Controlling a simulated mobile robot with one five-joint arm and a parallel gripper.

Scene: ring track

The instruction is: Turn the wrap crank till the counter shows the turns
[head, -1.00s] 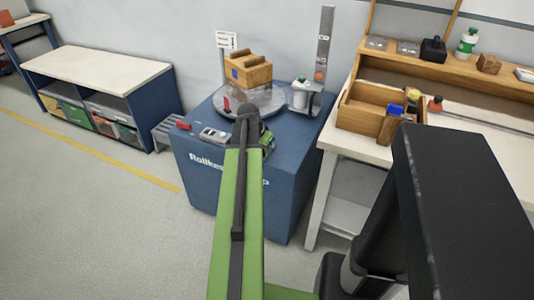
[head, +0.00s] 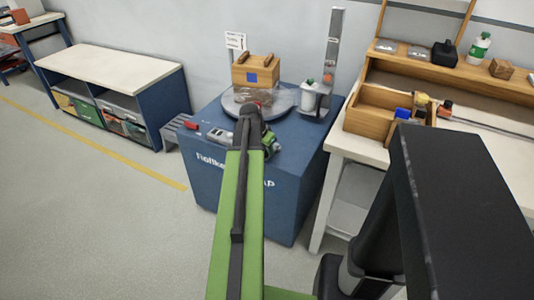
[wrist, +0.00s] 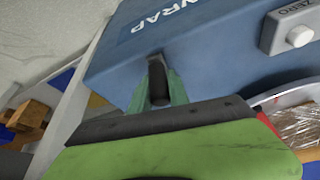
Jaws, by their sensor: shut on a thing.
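The blue wrapping machine (head: 225,180) stands in the middle of the head view, with a round turntable (head: 232,106) on top. A wooden crate with a blue label (head: 257,72) sits on it, clear film around its lower part. In the wrist view my gripper (wrist: 156,92) is shut on a dark upright handle (wrist: 157,70), taken to be the crank's grip, beside the machine's blue face. My arm hides most of the crank in the head view. A grey unit with a white ZERO button (wrist: 299,37) shows in the wrist view; no counter number is readable.
A film post (head: 333,45) with a white roll (head: 309,98) stands at the turntable's right. A workbench with a wooden tray (head: 372,122) is close on the right. A low shelf (head: 110,72) stands left. The floor at front left is clear.

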